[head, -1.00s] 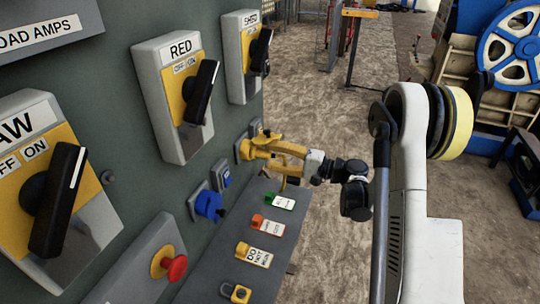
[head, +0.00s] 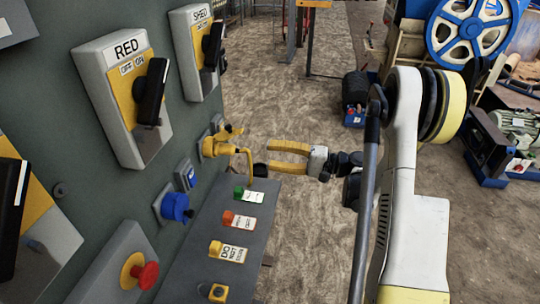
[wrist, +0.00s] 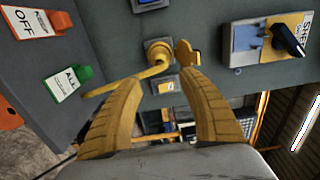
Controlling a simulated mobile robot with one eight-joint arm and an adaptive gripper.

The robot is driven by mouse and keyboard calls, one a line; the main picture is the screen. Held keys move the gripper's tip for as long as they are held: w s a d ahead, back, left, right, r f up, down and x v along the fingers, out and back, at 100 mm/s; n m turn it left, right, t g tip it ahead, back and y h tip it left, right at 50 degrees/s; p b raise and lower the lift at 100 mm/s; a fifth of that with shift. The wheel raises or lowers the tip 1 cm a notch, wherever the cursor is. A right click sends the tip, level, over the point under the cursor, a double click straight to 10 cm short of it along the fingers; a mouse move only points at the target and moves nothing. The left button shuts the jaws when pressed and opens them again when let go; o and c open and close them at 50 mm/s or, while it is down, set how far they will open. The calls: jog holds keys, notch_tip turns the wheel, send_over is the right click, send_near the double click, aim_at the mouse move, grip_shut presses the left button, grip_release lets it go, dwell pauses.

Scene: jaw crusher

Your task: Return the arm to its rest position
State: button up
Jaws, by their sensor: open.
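My gripper (head: 267,157) has yellow fingers spread apart, with nothing held between them. It is in front of the grey panel, to the right of a yellow fitting (head: 217,144) with a curved yellow hook, and a gap shows between them. In the wrist view, my gripper (wrist: 158,79) frames the same yellow fitting (wrist: 158,52), which stays on the panel beyond the fingertips. Its hook reaches across to the left finger's tip in that view; whether they touch cannot be told. My white and black arm (head: 405,180) stands at the right of the head view.
The grey panel (head: 60,90) carries the RED switch (head: 130,100), SHED switch (head: 200,55), blue knob (head: 175,206) and red stop button (head: 145,275). A tagged shelf (head: 190,265) juts below my gripper. Machinery with a blue wheel (head: 467,32) stands behind. Open ground lies between.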

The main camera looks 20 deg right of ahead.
jog(key=s+a+r+n+g+h, duration=0.1)
jog(key=s+a+r+g+h, duration=0.1)
jog(key=s+a+h, duration=0.3)
jog(key=s+a+r+n+g+h, duration=0.1)
jog(key=s+a+r+g+h, duration=0.15)
jog(key=a, duration=0.35)
jog(key=s+d+r+n+t+h, duration=0.1)
jog(key=s+n+h, duration=0.4)
jog(key=s, duration=1)
jog(key=shift+s+d+h, duration=0.4)
jog(key=shift+d+h, duration=0.15)
jog(key=shift+h, duration=0.5)
